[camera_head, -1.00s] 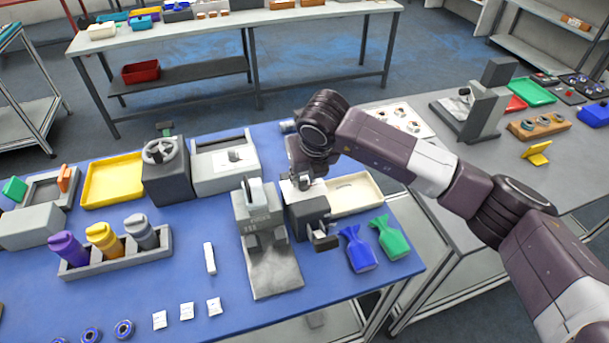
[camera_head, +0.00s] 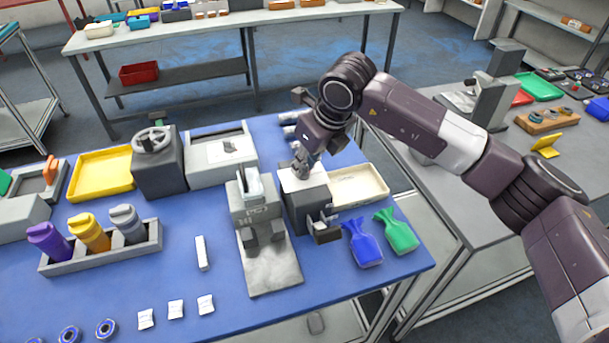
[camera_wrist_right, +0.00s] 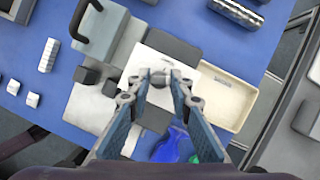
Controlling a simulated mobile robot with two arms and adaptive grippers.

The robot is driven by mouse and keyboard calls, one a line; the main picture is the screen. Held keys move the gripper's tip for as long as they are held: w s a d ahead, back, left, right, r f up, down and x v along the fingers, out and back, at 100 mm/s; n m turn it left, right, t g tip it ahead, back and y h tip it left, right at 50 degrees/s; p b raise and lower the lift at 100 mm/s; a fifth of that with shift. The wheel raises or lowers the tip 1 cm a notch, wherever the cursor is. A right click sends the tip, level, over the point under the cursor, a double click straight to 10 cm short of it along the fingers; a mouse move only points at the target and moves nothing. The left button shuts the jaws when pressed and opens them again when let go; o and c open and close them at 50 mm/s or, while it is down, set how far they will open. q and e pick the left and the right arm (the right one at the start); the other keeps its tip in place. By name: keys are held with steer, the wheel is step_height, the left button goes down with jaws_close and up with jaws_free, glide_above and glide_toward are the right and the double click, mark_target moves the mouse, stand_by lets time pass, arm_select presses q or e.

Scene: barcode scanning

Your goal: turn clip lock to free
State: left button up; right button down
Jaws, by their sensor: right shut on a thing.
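The clip lock seems to be the dark grey block with a white top (camera_head: 306,207) and a small metal clip (camera_head: 322,226) on its front. My right gripper (camera_head: 301,168) points down onto the white top. In the right wrist view its two fingertips (camera_wrist_right: 160,76) are close together around a small grey knob (camera_wrist_right: 156,89) over the white plate (camera_wrist_right: 190,76). The gripper is shut on this knob, which the fingers partly hide. The lock's marking cannot be read. My left gripper is not in view.
A grey stand (camera_head: 262,230) is close on the left of the block. A grey handwheel box (camera_head: 158,165) stands farther left.

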steer(key=n+b, duration=0.1)
steer(key=n+y+b, duration=0.1)
steer(key=shift+w+d+f+n+g+b, duration=0.1)
steer(key=shift+w+f+n+g+b, duration=0.1)
steer(key=shift+n+g+b, duration=0.15)
steer(key=shift+r+n+g+b, duration=0.1)
steer(key=shift+n+g+b, duration=0.25)
steer(key=shift+n+b, duration=0.45)
steer(key=shift+r+n+g+y, duration=0.1)
steer(key=shift+n+g+y, duration=0.2)
steer(key=shift+n, duration=0.75)
steer(key=n+g, duration=0.1)
steer(key=n, duration=0.1)
steer(key=shift+r+n, duration=0.1)
steer(key=shift+n, duration=0.3)
steer(key=n, duration=0.2)
steer(key=n+g, duration=0.1)
steer(key=n, duration=0.1)
steer(key=shift+w+g, duration=0.15)
steer(key=shift+g, duration=0.15)
steer(key=shift+n, duration=0.3)
steer(key=c, duration=1.7)
jaws_free()
steer(key=shift+c, duration=0.2)
